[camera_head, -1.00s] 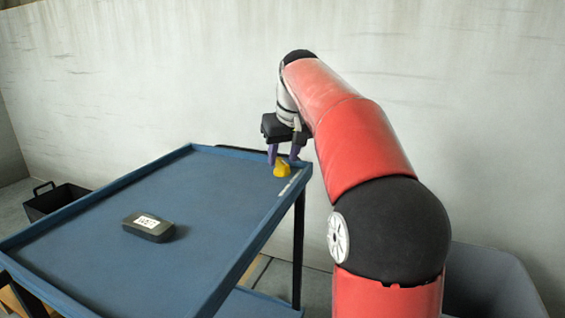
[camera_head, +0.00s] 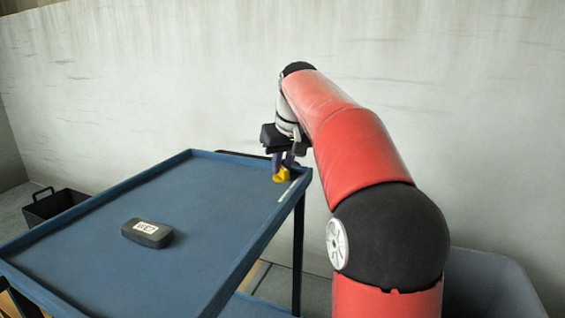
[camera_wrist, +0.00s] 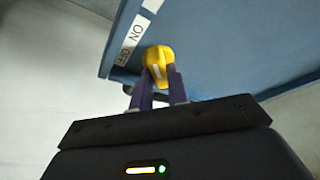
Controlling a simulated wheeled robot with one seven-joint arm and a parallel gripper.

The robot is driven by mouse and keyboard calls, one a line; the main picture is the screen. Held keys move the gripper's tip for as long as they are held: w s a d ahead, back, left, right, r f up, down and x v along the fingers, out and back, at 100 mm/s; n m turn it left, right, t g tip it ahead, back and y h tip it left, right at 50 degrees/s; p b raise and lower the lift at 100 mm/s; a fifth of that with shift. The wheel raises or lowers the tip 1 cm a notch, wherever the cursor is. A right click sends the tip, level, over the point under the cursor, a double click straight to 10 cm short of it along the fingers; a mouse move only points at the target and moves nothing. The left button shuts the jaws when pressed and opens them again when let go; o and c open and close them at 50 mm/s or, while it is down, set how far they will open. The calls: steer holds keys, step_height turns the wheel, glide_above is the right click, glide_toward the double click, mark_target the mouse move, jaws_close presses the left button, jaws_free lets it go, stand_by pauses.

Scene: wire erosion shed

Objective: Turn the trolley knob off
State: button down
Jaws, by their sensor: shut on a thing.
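The yellow trolley knob (camera_head: 282,174) is at the far right corner of the blue trolley top (camera_head: 200,215). In the wrist view the knob (camera_wrist: 157,60) shows a pale pointer line on its face. A white label (camera_wrist: 131,40) beside it reads ON and OFF, with OFF nearer my gripper. My gripper (camera_head: 283,162) has its purple fingers down at the knob, one on each side. In the wrist view the fingers (camera_wrist: 161,80) close on the knob's near part. Which word the pointer line marks I cannot tell for sure.
A dark case with a white label (camera_head: 147,232) lies on the trolley top. A black crate (camera_head: 55,205) stands on the floor at left. A grey bin (camera_head: 490,285) is at lower right behind my arm. A pale wall (camera_head: 180,80) rises behind the trolley.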

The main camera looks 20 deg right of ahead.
steer(key=shift+r, duration=0.1)
steer(key=n+p, duration=0.1)
steer(key=n, duration=0.1)
steer(key=n+y+p, duration=0.1)
steer(key=n+p, duration=0.1)
steer(key=shift+d+r+y+p, duration=0.1)
steer(key=shift+r+y+p, duration=0.05)
steer(key=shift+y+p, duration=0.15)
steer(key=n+y+p, duration=0.1)
steer(key=n+p, duration=0.1)
steer(key=n+g+p, duration=0.1)
steer(key=n+p, duration=0.1)
steer(key=n, duration=0.1)
steer(key=shift+w+d+y+p, duration=0.1)
steer(key=shift+d+y+p, duration=0.05)
steer(key=shift+y+p, duration=0.2)
steer(key=n+g+p, duration=0.1)
steer(key=n+p, duration=0.1)
steer(key=n+g+y+p, duration=0.1)
steer(key=n+p, duration=0.1)
steer(key=n, duration=0.1)
steer(key=shift+w+n, duration=0.15)
steer(key=shift+n, duration=0.15)
steer(key=shift+n+g+p, duration=0.7)
steer(key=shift+n+p, duration=0.55)
steer(key=shift+n, duration=0.25)
steer(key=shift+f, duration=0.2)
steer(key=c, duration=1.4)
jaws_free()
steer(key=shift+o, duration=0.2)
